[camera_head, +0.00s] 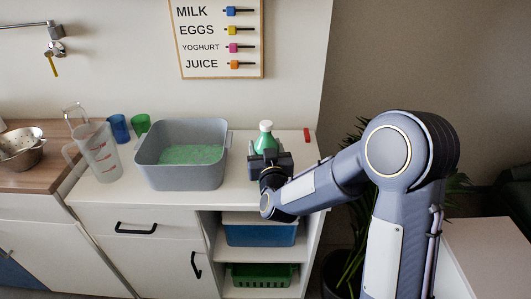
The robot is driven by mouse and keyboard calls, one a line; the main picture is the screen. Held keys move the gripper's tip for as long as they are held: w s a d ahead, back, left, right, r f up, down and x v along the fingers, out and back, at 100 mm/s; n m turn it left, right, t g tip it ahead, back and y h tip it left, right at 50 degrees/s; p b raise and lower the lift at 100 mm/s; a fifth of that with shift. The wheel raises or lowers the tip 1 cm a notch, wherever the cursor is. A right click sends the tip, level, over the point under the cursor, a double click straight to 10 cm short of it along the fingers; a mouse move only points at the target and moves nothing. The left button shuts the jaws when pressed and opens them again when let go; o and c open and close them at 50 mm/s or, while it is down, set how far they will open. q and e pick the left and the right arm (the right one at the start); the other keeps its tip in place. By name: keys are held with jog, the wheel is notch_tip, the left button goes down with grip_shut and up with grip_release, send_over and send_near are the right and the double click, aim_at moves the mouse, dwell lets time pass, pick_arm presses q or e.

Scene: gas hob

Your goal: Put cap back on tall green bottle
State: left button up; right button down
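A green bottle (265,141) stands on the white counter, to the right of the grey basin. A white cap or white top (266,126) shows at its upper end; I cannot tell how firmly it sits. My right gripper (270,156) is at the bottle, low in front of it, and hides its lower part. The fingers are dark and small here, so I cannot tell whether they are closed on the bottle or apart around it. My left gripper is not in view.
A grey basin (183,185) with something green inside stands left of the bottle. A clear jug (101,152), a blue cup (118,128) and a green cup (140,124) stand further left. A small red item (306,135) lies at the counter's right edge.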

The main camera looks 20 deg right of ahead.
jog(key=shift+f, duration=0.9)
jog(key=shift+f+b, duration=0.2)
jog(key=shift+b, duration=0.15)
jog(key=shift+c, duration=2.4)
grip_release()
jog(key=shift+r, duration=0.1)
jog(key=shift+r+p, duration=0.15)
jog(key=shift+p, duration=0.15)
jog(key=s+a+b, duration=0.1)
jog(key=s, duration=1.1)
jog(key=shift+a, duration=0.25)
